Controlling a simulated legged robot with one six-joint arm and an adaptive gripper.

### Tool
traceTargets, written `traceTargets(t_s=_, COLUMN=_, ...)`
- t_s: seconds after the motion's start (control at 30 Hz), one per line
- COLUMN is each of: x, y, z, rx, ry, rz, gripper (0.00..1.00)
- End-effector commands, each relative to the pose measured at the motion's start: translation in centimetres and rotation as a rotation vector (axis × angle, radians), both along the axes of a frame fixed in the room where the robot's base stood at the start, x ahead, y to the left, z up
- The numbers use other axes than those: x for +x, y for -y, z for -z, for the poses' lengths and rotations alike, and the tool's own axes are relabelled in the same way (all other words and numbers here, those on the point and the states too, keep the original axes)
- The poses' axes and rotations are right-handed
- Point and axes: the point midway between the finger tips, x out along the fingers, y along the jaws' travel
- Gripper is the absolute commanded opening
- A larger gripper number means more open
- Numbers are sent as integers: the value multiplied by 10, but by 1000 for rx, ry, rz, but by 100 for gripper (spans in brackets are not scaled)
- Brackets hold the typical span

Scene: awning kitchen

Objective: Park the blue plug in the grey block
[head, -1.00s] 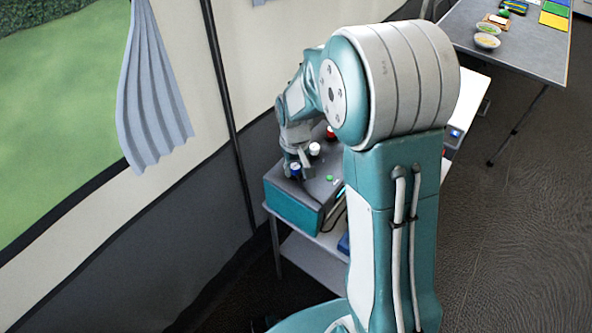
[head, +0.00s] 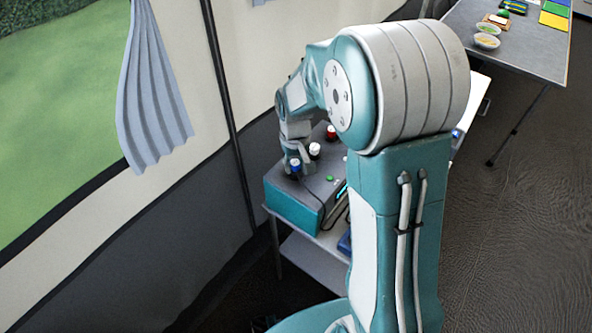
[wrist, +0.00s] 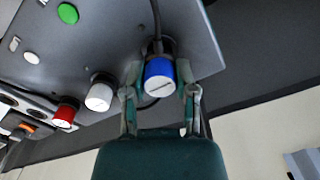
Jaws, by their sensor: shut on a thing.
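The blue plug (wrist: 160,72) is a short blue cylinder with a pale end face. My gripper (wrist: 160,80) is shut on it, one finger at each side. A dark cable runs from the plug across the grey panel. In the head view the blue plug (head: 295,163) shows at the near left of the panel, with my gripper (head: 298,168) around it. Whether it is seated or lifted clear is hard to tell. A grey strip with dark openings (wrist: 28,108) lies at the left of the wrist view; I cannot tell if it is the grey block.
The teal box with the grey top (head: 288,208) stands on a white table. A white plug (wrist: 99,95) and a red plug (wrist: 65,115) stand in a row beside the blue one. A green button (wrist: 68,13) is on the panel. The tent wall (head: 225,165) is close behind.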

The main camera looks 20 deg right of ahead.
Motion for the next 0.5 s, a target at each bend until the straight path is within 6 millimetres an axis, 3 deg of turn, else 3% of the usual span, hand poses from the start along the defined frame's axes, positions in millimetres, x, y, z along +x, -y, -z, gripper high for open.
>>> traceTargets(t_s=0.5, x=0, y=0, z=-14, rx=0, ry=1, rz=0, gripper=0)
